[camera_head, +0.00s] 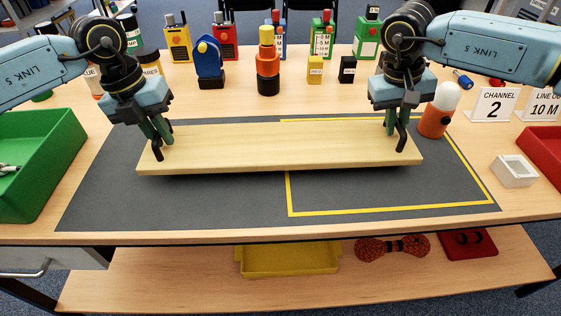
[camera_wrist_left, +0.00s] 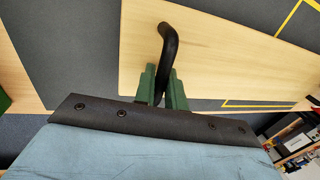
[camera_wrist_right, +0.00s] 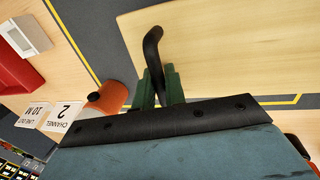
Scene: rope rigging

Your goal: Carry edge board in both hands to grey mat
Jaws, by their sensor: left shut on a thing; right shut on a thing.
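The edge board (camera_head: 280,148) is a long pale wooden plank with a black bent handle near each end. It spans left to right over the grey mat (camera_head: 230,205), level or nearly so; I cannot tell whether it touches the mat. My left gripper (camera_head: 154,132) is shut on the black handle at the left end, seen also in the left wrist view (camera_wrist_left: 163,85). My right gripper (camera_head: 397,122) is shut on the handle at the right end, seen also in the right wrist view (camera_wrist_right: 157,88). The board overlaps part of the mat's yellow outline (camera_head: 390,208).
A green bin (camera_head: 50,150) stands at the left, a red bin (camera_head: 545,150) at the right edge. An orange, white-topped bottle (camera_head: 436,120) stands just beyond the board's right end, near a small white box (camera_head: 514,170). Several radios and blocks line the back.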

